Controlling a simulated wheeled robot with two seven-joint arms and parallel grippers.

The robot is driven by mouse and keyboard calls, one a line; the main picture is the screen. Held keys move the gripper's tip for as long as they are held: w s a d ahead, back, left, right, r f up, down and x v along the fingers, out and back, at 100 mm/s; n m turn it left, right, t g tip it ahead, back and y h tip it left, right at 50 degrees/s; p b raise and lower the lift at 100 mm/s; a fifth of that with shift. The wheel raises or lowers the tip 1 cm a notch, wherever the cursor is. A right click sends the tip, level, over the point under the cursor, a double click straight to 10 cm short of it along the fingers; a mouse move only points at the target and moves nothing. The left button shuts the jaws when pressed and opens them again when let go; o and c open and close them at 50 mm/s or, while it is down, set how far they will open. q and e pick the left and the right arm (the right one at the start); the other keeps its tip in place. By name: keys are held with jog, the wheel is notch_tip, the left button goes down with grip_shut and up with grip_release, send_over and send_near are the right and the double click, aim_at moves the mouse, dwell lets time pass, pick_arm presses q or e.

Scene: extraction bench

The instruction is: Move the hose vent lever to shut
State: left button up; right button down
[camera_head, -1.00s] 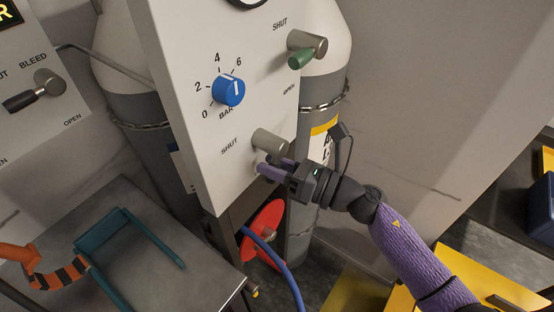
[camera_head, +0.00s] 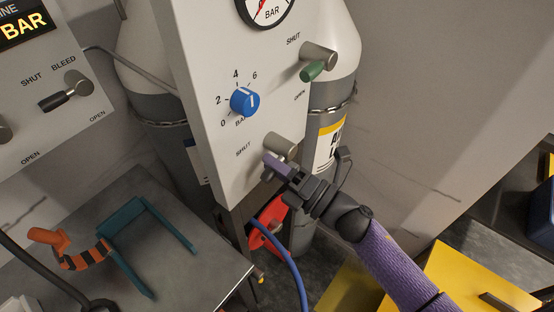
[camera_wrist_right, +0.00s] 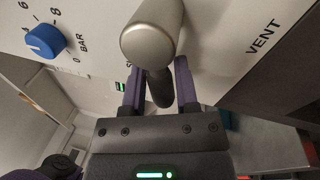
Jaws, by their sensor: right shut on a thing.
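The hose vent lever has a grey metal hub (camera_head: 281,146) low on the white panel, right of a SHUT label (camera_head: 243,150). The hub also shows in the right wrist view (camera_wrist_right: 152,38), close to the printed word VENT (camera_wrist_right: 263,37). My right gripper (camera_head: 272,168) is at the lever, just below the hub. In the right wrist view, its purple fingers (camera_wrist_right: 160,90) are on either side of the dark lever handle (camera_wrist_right: 161,92) and shut on it. In the head view the fingers hide most of the handle. My left gripper is not in view.
Above are a green-handled lever (camera_head: 314,70), a blue BAR knob (camera_head: 245,102) and a gauge (camera_head: 265,8). A black bleed lever (camera_head: 57,101) is on the left panel. Below are a blue hose (camera_head: 292,262) and red disc (camera_head: 268,230). A metal bench (camera_head: 190,250) holds a teal frame.

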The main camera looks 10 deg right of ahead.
jog(key=r+m+p, duration=0.1)
jog(key=m, duration=0.1)
jog(key=shift+m, duration=0.3)
jog(key=shift+r+m+t+h+p, duration=0.25)
jog(key=shift+m+t+p, duration=0.2)
jog(key=shift+m, duration=0.25)
jog(key=shift+c, duration=2)
grip_release()
jog(key=shift+f, duration=0.1)
jog(key=shift+s, duration=0.1)
jog(key=v, duration=0.9)
jog(key=shift+s+d+b, duration=0.25)
jog(key=shift+s+b, duration=0.1)
jog(key=shift+b, duration=0.1)
